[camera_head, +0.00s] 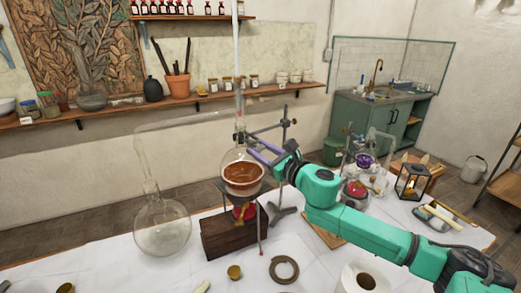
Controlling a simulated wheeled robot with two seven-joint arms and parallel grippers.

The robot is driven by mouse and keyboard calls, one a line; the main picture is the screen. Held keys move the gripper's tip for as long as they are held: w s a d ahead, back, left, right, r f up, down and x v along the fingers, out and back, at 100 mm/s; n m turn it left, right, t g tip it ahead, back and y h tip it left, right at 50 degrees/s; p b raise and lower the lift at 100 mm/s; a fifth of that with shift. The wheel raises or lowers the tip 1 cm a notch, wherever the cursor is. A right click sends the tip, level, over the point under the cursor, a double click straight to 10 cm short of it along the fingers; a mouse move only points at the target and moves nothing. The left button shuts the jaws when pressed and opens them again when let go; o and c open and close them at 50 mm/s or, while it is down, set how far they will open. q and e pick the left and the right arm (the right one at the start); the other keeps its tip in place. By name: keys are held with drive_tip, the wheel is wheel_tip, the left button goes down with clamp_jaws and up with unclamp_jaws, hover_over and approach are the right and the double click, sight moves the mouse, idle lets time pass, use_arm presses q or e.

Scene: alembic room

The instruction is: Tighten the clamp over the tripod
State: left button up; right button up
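A tripod (261,224) stands at the table's middle over a dark wooden block (220,236), with a red burner (243,211) beneath. A copper-brown bowl (243,181) sits on it, with a round glass flask (236,157) at the bowl. A metal stand (285,118) with a clamp arm (266,129) rises behind, reaching toward the flask's neck. My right gripper (258,152) comes in from the right, its two purple fingers apart beside the flask, just below the clamp arm. Whether they touch the clamp is too small to tell. My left gripper is out of view.
A large glass flask (162,228) with a long tube stands left of the tripod. More glassware (365,160) and a lantern (412,182) stand at the right.

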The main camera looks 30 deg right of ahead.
clamp_jaws()
drive_tip(key=shift+m, duration=1.2)
drive_tip(key=o, duration=1)
unclamp_jaws()
drive_tip(key=shift+f, duration=0.1)
